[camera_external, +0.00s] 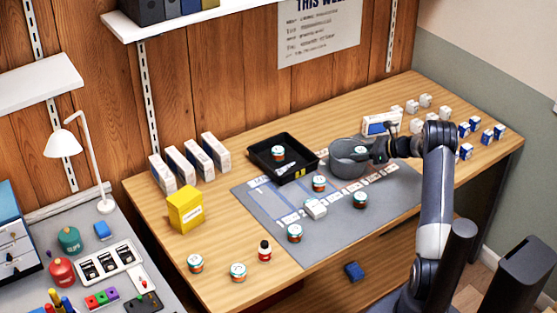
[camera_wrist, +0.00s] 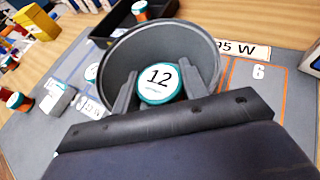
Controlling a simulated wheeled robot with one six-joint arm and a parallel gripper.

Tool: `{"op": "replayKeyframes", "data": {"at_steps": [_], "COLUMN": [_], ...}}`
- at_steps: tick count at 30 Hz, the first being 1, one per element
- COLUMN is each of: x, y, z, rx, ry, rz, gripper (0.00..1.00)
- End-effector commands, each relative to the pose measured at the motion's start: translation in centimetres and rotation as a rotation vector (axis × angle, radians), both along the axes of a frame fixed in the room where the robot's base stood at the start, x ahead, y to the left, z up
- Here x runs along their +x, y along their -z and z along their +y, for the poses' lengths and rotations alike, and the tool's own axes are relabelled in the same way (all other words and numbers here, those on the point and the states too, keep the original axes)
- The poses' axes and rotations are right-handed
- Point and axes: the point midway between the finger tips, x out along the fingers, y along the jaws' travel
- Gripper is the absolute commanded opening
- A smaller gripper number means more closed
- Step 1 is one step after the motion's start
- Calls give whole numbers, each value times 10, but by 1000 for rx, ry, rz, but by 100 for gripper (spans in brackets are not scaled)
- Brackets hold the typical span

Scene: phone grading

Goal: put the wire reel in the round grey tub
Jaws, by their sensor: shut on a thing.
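The wire reel (camera_wrist: 160,84) has a white top marked 12 and a teal side. My gripper (camera_wrist: 158,92) is shut on it, with one finger on each side. The round grey tub (camera_external: 345,170) stands at the back of the grey mat. In the wrist view the tub's wall (camera_wrist: 118,58) curves around the reel, so the reel is over or inside the tub's opening. How deep it sits I cannot tell. In the external view the held reel (camera_external: 360,150) shows at the tub's right side, partly hidden by my gripper.
A black tray (camera_external: 262,162) holding a similar reel stands left of the tub. Several similar reels, one of them here (camera_external: 319,184), and a white block (camera_external: 315,208) are on the mat. Small boxes stand at the right; a yellow box (camera_external: 186,208) is at the left.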

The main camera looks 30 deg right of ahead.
Motion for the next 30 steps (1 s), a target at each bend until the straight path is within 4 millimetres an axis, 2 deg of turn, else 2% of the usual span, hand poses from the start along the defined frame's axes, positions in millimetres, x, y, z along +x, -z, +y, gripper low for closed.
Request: {"op": "replayKeyframes", "data": {"at_steps": [7,8,11,20,27,30], "x": [0,0,-1,0,0,-20], "y": [5,5,5,3,-13,-17], "z": [0,0,0,0,0,-15], "rx": [1,2,1,2,2,0], "ry": [0,0,0,0,1,6], "rz": [3,3,4,3,4,0], "gripper": [19,42,50,50,50,50]}}
